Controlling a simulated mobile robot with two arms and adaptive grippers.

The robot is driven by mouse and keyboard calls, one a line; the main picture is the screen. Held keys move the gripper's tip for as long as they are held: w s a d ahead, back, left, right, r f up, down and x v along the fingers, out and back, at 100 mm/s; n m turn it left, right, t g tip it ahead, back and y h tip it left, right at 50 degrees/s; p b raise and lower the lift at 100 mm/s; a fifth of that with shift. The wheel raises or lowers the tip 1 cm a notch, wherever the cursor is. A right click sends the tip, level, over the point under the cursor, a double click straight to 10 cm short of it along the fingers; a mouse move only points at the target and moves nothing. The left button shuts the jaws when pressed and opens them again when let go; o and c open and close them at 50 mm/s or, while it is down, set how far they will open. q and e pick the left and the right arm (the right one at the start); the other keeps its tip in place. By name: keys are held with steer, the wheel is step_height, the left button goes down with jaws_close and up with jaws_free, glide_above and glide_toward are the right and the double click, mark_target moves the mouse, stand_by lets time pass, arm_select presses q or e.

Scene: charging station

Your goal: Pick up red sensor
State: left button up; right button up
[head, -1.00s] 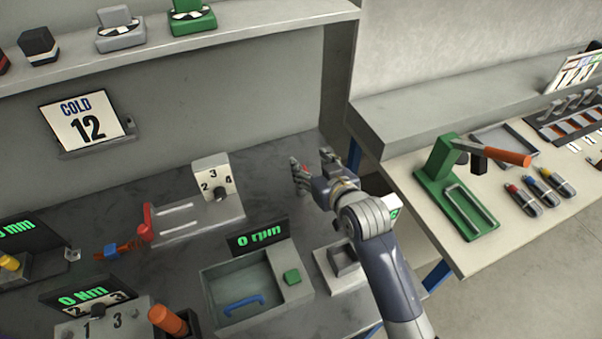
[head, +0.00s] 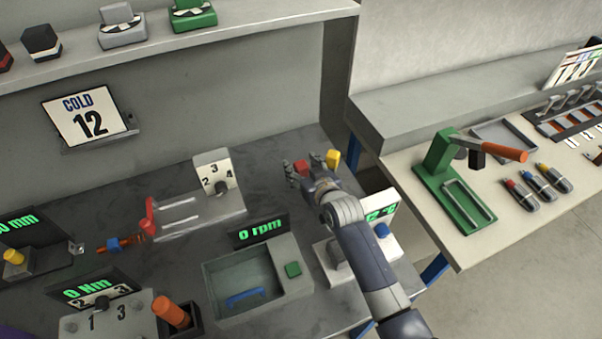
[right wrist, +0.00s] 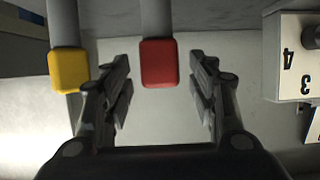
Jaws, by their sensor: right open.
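The red sensor (head: 301,167) stands near the back right of the dark bench, partly hidden by my right gripper in the head view. In the right wrist view it is a red block (right wrist: 159,63) on a grey stem, between the two fingers and apart from both. My right gripper (head: 309,172) is open and empty around it; its fingers also show in the right wrist view (right wrist: 161,78). A yellow sensor (head: 332,159) stands just right of the red one; in the wrist view it is outside the left finger (right wrist: 69,69). My left gripper is not in view.
A numbered grey fixture (head: 212,172) stands left of my right gripper. A basin with an rpm display (head: 262,229) is in front. A unit with a blue button (head: 382,231) lies beside my right forearm. The pale table (head: 415,220) with a green press is right.

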steer(key=shift+w+a+f, duration=0.2)
steer(key=shift+w+a, duration=0.05)
steer(key=shift+w, duration=0.25)
steer(key=c, duration=1.2)
steer(key=shift+o, duration=0.2)
